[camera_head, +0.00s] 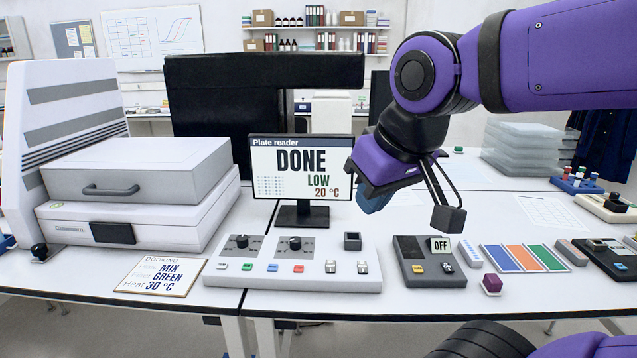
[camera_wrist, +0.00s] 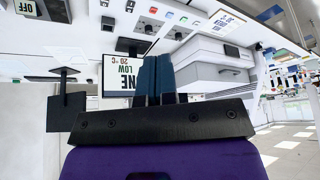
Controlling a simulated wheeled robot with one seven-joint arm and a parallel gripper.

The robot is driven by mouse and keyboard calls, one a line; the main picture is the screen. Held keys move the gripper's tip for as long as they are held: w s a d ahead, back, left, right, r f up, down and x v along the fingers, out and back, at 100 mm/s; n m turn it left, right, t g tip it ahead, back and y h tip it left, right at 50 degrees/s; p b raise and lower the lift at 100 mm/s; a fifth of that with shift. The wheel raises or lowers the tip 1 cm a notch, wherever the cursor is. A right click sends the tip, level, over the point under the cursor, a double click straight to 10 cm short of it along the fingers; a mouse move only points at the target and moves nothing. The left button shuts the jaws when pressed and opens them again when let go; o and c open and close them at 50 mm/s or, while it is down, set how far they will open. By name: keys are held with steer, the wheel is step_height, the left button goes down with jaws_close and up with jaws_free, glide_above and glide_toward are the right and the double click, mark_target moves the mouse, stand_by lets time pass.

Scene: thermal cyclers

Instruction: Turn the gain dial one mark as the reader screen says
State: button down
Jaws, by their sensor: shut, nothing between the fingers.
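The reader screen (camera_head: 301,167) is headed "Plate reader" and reads "DONE", "LOW" and "20 °C". It shows upside down in the wrist view (camera_wrist: 122,72). In front of it lies a pale control panel (camera_head: 330,285) with a left black dial (camera_head: 242,241) and a right black dial (camera_head: 295,244). Their labels and marks are too small to read, so I cannot tell which is the gain dial. My gripper (camera_head: 372,203) is raised right of the screen, apart from both dials. Its blue fingers (camera_wrist: 155,62) are shut and empty.
The panel also has coloured buttons and switches along its front. A dark box (camera_head: 412,268) showing "OFF" stands to its right. A booking card (camera_head: 160,276) reads "MIX", "GREEN", "30 °C". A large white instrument (camera_head: 140,190) fills the left of the bench.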

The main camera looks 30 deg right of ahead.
steer(key=c, duration=1.8)
jaws_free()
steer(key=o, duration=0.4)
steer(key=shift+c, duration=0.2)
steer(key=o, duration=0.3)
steer(key=shift+w+r, duration=0.2)
steer(key=shift+w, duration=0.2)
steer(key=o, duration=0.4)
steer(key=shift+n+g, duration=0.6)
steer(key=shift+n, duration=0.2)
steer(key=w, duration=0.3)
steer(key=w+r, duration=0.1)
steer(key=w, duration=0.3)
steer(key=w+r, duration=0.1)
steer(key=w, duration=0.3)
steer(key=shift+w+a+r, duration=0.1)
steer(key=shift+w+a, duration=0.1)
steer(key=shift+o, duration=0.2)
steer(key=n+g, duration=0.4)
steer(key=n, duration=0.1)
glide_above(242, 238)
step_height(242, 238, down, 24)
steer(key=f, duration=0.1)
step_height(242, 238, down, 10)
steer(key=shift+w+d+r, duration=0.1)
